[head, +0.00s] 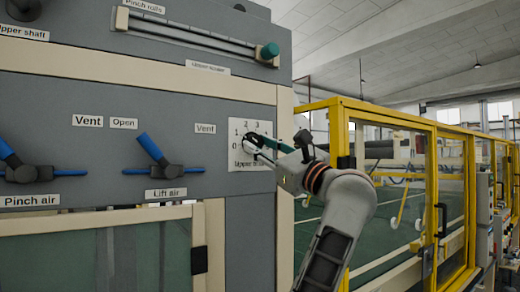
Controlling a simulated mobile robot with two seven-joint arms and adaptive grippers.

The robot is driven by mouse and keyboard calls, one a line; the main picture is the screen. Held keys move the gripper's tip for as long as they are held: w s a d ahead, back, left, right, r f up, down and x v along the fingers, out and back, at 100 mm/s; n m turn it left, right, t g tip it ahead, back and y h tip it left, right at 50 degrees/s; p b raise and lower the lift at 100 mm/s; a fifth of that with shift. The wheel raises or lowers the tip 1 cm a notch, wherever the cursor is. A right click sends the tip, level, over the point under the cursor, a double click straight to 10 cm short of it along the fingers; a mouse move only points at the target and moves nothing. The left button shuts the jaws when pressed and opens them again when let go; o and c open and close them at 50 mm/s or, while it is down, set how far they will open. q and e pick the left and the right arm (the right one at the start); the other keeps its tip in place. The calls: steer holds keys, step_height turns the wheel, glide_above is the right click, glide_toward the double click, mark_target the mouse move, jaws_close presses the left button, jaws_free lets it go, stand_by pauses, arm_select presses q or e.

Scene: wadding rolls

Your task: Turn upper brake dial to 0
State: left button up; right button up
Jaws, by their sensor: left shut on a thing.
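The upper brake dial has a white plate (237,163) on the grey machine panel, with the numbers 0, 1, 2 and 3 around its left and top sides and a partly covered "Upper" label below. My left gripper (250,142) is at the dial, shut on its knob. The fingers and the wrist cover most of the knob and the right side of the plate, so I cannot tell which number the knob points to. My right gripper is not in view.
Left of the dial are the blue-handled Lift air valve (150,150) and Pinch air valve (10,155). A slide bar with a green knob (270,50) is above. A yellow-framed guard (341,130) stands close at the right, behind my arm.

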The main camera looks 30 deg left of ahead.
arm_select(q)
steer(key=n+g, duration=0.1)
steer(key=n, duration=0.1)
steer(key=shift+w+n+g, duration=0.1)
steer(key=shift+n+g, duration=0.2)
steer(key=shift+n, duration=0.1)
steer(key=n+g, duration=0.1)
steer(key=n, duration=0.1)
steer(key=shift+r+n+p, duration=0.1)
steer(key=shift+n+p, duration=0.2)
steer(key=shift+p, duration=0.1)
steer(key=n+g+p, duration=0.1)
steer(key=n, duration=0.2)
steer(key=shift+w+d+r+g, duration=0.1)
steer(key=shift+g, duration=0.3)
steer(key=shift+n+h, duration=0.4)
steer(key=shift+n, duration=0.5)
steer(key=shift+n+g, duration=0.5)
steer(key=shift+n, duration=0.2)
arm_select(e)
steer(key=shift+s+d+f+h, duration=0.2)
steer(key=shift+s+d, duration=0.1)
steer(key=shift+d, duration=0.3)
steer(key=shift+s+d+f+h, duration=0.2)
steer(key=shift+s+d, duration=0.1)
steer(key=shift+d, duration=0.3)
arm_select(q)
steer(key=shift+n+h, duration=0.3)
steer(key=o, duration=1.1)
